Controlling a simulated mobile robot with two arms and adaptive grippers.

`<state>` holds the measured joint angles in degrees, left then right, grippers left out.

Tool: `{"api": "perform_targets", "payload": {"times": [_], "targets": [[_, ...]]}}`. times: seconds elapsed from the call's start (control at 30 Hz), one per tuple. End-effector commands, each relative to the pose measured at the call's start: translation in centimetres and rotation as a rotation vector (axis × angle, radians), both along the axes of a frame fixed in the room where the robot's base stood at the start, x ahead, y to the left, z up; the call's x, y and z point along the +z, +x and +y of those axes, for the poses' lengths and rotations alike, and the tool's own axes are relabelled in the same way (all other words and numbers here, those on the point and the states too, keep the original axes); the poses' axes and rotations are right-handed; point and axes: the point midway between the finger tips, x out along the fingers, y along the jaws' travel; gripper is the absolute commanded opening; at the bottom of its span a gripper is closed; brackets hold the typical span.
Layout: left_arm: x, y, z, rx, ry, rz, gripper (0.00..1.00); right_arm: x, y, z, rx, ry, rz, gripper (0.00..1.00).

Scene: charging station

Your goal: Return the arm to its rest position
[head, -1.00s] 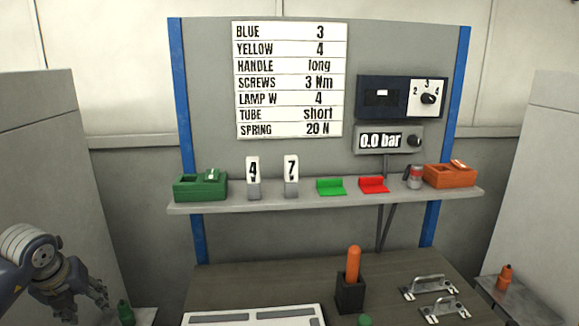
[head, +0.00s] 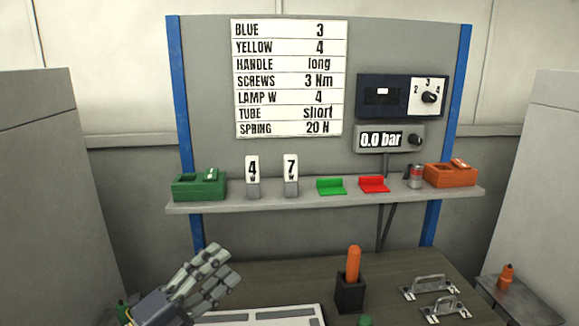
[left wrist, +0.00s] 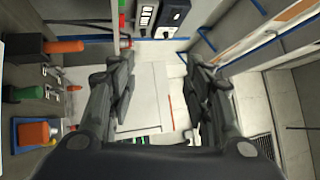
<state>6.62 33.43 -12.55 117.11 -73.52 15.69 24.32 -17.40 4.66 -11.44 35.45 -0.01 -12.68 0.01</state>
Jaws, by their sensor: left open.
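My left gripper (head: 226,268) is in the lower middle-left of the head view, over the left part of the bench, with its fingers pointing up and to the right. In the left wrist view its two fingers (left wrist: 160,72) are spread apart with nothing between them. My right gripper is in neither view.
The bench (head: 290,275) holds a white panel (head: 270,314), an orange handle in a black block (head: 350,295) and metal handles (head: 428,285). A shelf (head: 325,203) carries green and orange boxes and number cards.

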Motion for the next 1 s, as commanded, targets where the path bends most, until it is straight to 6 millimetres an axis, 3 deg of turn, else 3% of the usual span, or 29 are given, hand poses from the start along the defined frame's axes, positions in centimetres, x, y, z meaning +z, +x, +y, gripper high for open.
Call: {"api": "perform_targets", "payload": {"times": [0.13, 0.27, 0.37, 0.5, 0.7, 0.8, 1.0], "targets": [[0.3, -0.2, 3.8, 0.185, -0.325, 0.089, 0.46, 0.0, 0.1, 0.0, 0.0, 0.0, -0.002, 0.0], [-2.4, -0.5, 8.2, 0.381, -0.567, 0.232, 0.46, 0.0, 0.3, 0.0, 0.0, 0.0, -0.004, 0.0], [-6.4, -1.5, 11.1, 0.539, -0.72, 0.386, 0.46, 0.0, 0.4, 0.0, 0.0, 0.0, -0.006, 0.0], [-13.9, -4.8, 13.7, 0.762, -0.879, 0.656, 0.46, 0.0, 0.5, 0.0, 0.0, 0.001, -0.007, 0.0], [-24.2, -13.0, 13.2, 1.018, -0.976, 1.104, 0.46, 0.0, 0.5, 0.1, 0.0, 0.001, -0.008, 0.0], [-27.5, -17.3, 11.8, 1.097, -0.977, 1.302, 0.46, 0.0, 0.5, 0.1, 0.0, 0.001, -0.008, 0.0], [-31.0, -24.8, 8.7, 1.181, -0.933, 1.628, 0.46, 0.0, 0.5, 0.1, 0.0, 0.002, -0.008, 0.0]]}}
